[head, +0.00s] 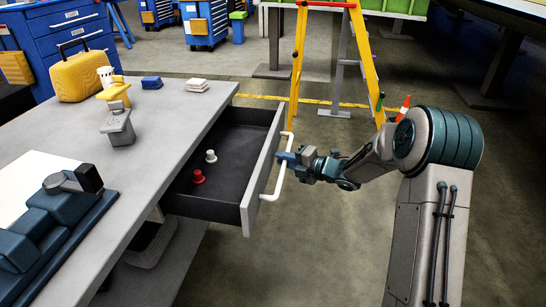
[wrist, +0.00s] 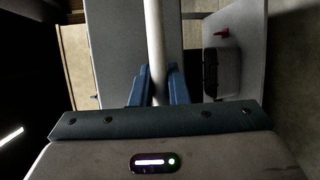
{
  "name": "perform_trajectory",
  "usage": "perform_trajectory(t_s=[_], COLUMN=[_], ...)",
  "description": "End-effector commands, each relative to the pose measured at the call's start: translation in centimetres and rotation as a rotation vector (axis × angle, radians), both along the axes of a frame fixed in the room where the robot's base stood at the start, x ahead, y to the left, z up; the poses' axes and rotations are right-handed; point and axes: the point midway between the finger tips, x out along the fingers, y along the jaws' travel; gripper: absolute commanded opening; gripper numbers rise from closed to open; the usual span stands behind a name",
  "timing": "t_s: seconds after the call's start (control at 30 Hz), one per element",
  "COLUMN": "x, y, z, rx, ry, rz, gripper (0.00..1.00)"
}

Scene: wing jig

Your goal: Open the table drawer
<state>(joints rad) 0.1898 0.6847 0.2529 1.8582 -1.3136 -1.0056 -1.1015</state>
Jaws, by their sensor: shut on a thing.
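The table drawer (head: 262,170) is pulled out from the right side of the grey table (head: 165,130). A red knob-like piece (head: 198,177) and a white one (head: 211,156) stand inside it. A white bar handle (head: 270,197) runs along the drawer front. My gripper (head: 283,158) is shut on the handle, with my arm reaching in from the right. In the wrist view the pale handle bar (wrist: 153,35) passes between the two blue fingers (wrist: 155,88).
On the table are a yellow case (head: 80,75), a small blue block (head: 151,82), white blocks (head: 197,85) and a dark blue vise-like device (head: 50,225). A yellow stepladder (head: 367,55) stands behind my arm. An orange cone (head: 404,104) shows beyond it. Floor in front of the drawer is clear.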

Motion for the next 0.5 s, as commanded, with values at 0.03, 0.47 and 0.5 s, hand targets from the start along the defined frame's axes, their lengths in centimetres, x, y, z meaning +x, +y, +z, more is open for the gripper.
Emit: perform_trajectory(t_s=[0.03, 0.47, 0.5], x=[-0.2, -0.9, -0.9], y=[-1.2, -7.6, -7.8], z=[-0.1, -0.1, -0.1], rx=[0.000, 0.000, 0.000], ry=[0.002, 0.002, 0.002], rz=[0.002, 0.002, 0.002], gripper=[0.00, 0.00, 0.00])
